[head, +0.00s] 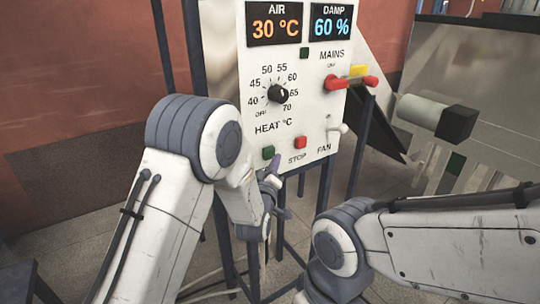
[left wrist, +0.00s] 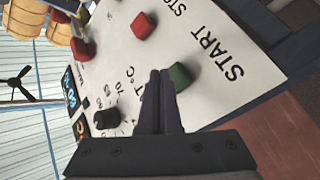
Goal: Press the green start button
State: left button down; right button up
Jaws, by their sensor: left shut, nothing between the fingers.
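The green start button (head: 268,153) is at the lower left of the white control panel (head: 320,105), left of the red stop button (head: 300,142). My left gripper (head: 276,163) is just below and right of the green button, its fingers shut and empty. In the left wrist view, the closed fingertips (left wrist: 160,74) are beside the green button (left wrist: 180,76) and overlap its left edge. I cannot tell whether they touch it. The START label (left wrist: 216,53) shows there beyond the button; my arm hides it in the head view. My right gripper is not in view.
A metal machine (head: 490,95) is at the right. My right arm crosses the lower right.

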pick_arm(q)
jog(key=shift+w, duration=0.1)
dwell(0.5)
jog(key=shift+w+a+b, duration=0.25)
jog(key=shift+w+b, duration=0.05)
jog(key=shift+b, duration=0.05)
jog(key=shift+w+a, duration=0.35)
jog(key=shift+w, duration=0.1)
dwell(0.7)
jog(key=shift+s+d+b, duration=0.1)
jog(key=shift+b, duration=0.25)
jog(key=shift+s+d+b, duration=0.3)
jog(key=shift+s+d, duration=0.2)
jog(key=shift+s, duration=0.2)
jog(key=shift+s+d+b, duration=0.45)
jog(key=shift+s+d, duration=0.3)
jog(key=shift+s, duration=0.3)
jog(key=shift+s+d+b, duration=0.4)
jog(key=shift+s+d, duration=0.35)
jog(key=shift+s, duration=0.25)
